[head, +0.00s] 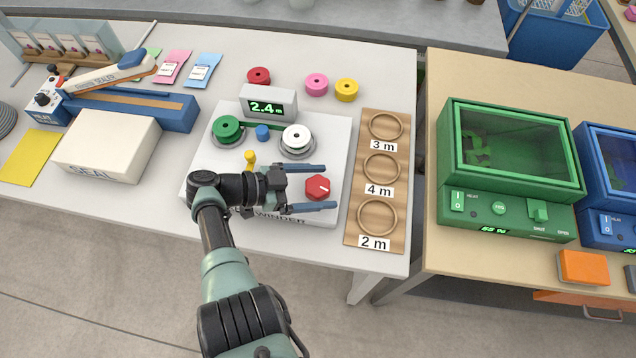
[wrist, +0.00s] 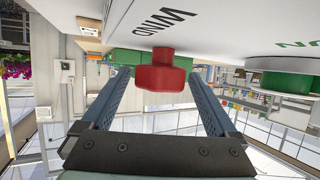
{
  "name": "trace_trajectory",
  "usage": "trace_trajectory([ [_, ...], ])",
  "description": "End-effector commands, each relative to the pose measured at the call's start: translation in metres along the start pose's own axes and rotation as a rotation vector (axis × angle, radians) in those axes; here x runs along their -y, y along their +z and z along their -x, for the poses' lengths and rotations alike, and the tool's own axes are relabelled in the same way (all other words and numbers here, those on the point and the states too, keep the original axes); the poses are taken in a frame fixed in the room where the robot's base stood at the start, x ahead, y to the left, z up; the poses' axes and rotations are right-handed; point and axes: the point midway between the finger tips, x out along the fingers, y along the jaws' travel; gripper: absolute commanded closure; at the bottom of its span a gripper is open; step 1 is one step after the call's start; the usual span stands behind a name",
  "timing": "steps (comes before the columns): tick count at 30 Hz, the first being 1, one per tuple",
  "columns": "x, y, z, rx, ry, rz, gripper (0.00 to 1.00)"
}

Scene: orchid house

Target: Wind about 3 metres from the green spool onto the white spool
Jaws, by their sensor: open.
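The winder (head: 235,195) is a white box on the white table. The green spool (head: 227,128) sits on its left post and the white spool (head: 297,139) on its right post, with a green line running between them past a small blue roller (head: 263,132). The display (head: 268,104) reads 2.4 m. A red knob (head: 317,187) with a white mark is on the front right. My gripper (head: 328,188) is open, its fingers on either side of the knob. In the wrist view the red knob (wrist: 163,72) shows between the fingertips; I cannot tell whether they touch it.
A yellow lever (head: 250,158) stands beside my wrist. A wooden board (head: 353,218) with rings marked 3 m, 4 m and 2 m lies to the right. Red, pink and yellow spools (head: 346,89) stand behind. A heat sealer (head: 170,112) is at left, a green machine (head: 508,214) at right.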

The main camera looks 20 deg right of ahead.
Motion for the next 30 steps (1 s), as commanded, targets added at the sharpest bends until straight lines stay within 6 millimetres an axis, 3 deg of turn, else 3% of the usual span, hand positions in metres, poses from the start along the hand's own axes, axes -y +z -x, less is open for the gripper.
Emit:
trace_trajectory([
  [7,0.001,0.0,0.02,0.002,-0.004,-0.001,0.06],
  [21,0.001,0.002,0.114,0.001,-0.002,-0.001,0.06],
  [30,0.0,0.0,0.13,0.0,0.001,0.0,0.06],
])
